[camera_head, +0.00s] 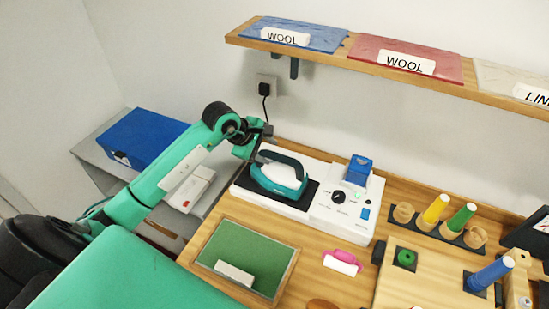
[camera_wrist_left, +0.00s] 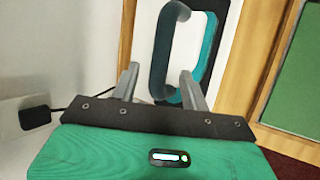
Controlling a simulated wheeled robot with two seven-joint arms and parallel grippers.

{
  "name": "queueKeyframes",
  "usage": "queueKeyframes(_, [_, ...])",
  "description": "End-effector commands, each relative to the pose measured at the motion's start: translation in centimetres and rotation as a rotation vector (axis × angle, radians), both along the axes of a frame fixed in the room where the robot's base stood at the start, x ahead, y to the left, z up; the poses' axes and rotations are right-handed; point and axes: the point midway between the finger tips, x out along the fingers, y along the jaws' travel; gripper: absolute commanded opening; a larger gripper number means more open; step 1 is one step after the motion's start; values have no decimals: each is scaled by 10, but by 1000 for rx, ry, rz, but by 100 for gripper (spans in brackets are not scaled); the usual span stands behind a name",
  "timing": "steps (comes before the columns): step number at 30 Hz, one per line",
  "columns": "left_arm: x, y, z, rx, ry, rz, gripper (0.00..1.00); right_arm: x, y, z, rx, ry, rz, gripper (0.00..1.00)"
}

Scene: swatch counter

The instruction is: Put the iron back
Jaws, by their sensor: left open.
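The teal and white iron (camera_head: 283,180) with a dark handle sits on the black pad (camera_head: 245,181) of a white station (camera_head: 333,218) at the back of the counter. My left gripper (camera_head: 257,150) is open at the rear left of the iron, close to its handle. In the left wrist view the two fingers (camera_wrist_left: 160,72) are spread, with the dark handle (camera_wrist_left: 158,45) of the iron showing between and beyond them. I cannot tell whether they touch it. The iron's sole is hidden. My right gripper is out of view.
A green tray (camera_head: 283,262) with a white block lies in front of the station. A blue box (camera_head: 148,135) stands at left. A swatch shelf (camera_head: 340,58) hangs above.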

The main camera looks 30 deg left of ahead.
Motion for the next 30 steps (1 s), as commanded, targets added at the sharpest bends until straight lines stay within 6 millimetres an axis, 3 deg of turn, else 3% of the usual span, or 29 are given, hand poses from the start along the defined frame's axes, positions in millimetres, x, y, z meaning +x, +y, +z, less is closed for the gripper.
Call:
queueKeyframes(3, [-11, 9, 16, 4, -3, -1, 46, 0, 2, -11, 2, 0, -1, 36])
queueKeyframes(12, [-28, 18, 44, 1, -1, 0, 46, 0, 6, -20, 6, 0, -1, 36])
queueKeyframes(30, [-30, 19, 48, -1, 1, -1, 46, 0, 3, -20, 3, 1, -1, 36])
